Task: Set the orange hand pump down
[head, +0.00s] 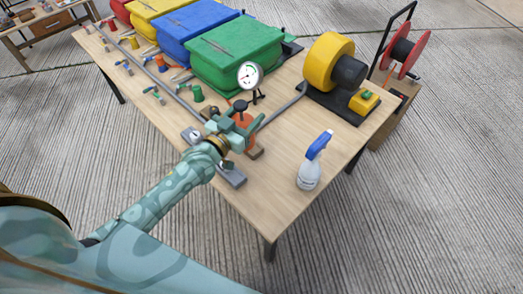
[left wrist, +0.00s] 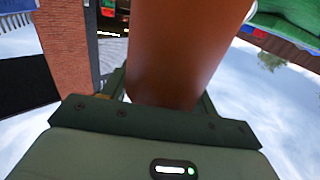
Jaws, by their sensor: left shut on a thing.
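The orange hand pump (head: 246,121) is upright in my left gripper (head: 238,130), over the near part of the wooden table (head: 282,178). Its dark top handle shows above the fingers, and the gripper hides much of its body. In the left wrist view the pump's orange barrel (left wrist: 185,50) fills the space between the fingers. I cannot tell whether its foot touches the table. My right gripper is out of view.
A pressure gauge (head: 249,75) stands just behind the pump. A spray bottle (head: 310,168) stands to the right, with bare tabletop between. A yellow blower (head: 328,62) is at the back right. Folded coloured bundles, the green one (head: 235,52) nearest, line the back. A grey pipe runs along the left.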

